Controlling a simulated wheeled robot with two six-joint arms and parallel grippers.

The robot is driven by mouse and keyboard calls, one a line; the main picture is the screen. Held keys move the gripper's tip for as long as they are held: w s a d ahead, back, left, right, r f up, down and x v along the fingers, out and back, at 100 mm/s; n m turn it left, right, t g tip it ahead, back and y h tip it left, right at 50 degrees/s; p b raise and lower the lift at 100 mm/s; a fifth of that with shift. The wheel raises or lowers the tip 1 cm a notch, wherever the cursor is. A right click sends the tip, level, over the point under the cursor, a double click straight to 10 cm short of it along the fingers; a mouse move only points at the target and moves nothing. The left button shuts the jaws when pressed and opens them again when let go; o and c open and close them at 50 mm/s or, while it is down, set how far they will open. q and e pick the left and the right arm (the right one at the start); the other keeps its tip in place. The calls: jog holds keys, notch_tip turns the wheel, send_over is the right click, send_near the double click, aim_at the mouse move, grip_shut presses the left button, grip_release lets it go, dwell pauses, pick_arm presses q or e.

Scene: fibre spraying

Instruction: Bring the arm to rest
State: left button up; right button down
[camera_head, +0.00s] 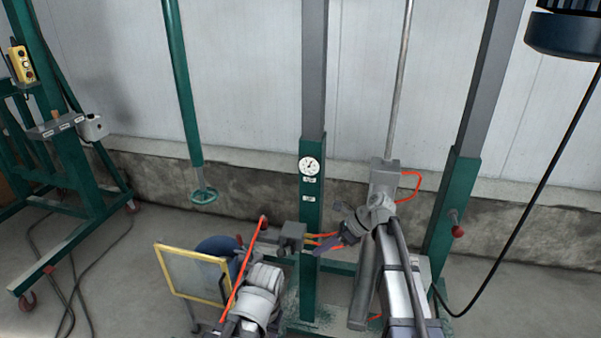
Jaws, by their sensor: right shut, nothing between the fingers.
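My right arm (405,285) rises from the bottom right and bends over to the left at its wrist. My right gripper (322,247) points left, in front of the lower part of the green post, and is shut and empty. I cannot tell whether it touches the post. My left arm (257,295) shows at the bottom centre, beside a thin red bar (245,268). Its gripper does not show clearly enough to tell its state.
The green post (311,205) carries a round gauge (309,166). A yellow-framed panel (190,273) stands left of my left arm. A green wheeled frame (75,175) is at the left. A black cable (540,180) hangs at the right. Open floor lies at the lower left.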

jog(key=s+a+r+n+h+p, duration=0.1)
jog(key=s+n+h+p, duration=0.2)
jog(key=s+n, duration=0.5)
jog(key=s+a+r+n+h+p, duration=0.2)
jog(key=s+n+h+p, duration=0.1)
jog(key=s+n, duration=0.4)
jog(key=s+a+r+n+g+h+p, duration=0.1)
jog(key=s+n+h+p, duration=0.3)
jog(key=s+n, duration=0.4)
jog(key=a+n, duration=0.1)
jog(key=n, duration=0.2)
jog(key=shift+s+r+p, duration=0.3)
jog(key=shift+s+r, duration=0.05)
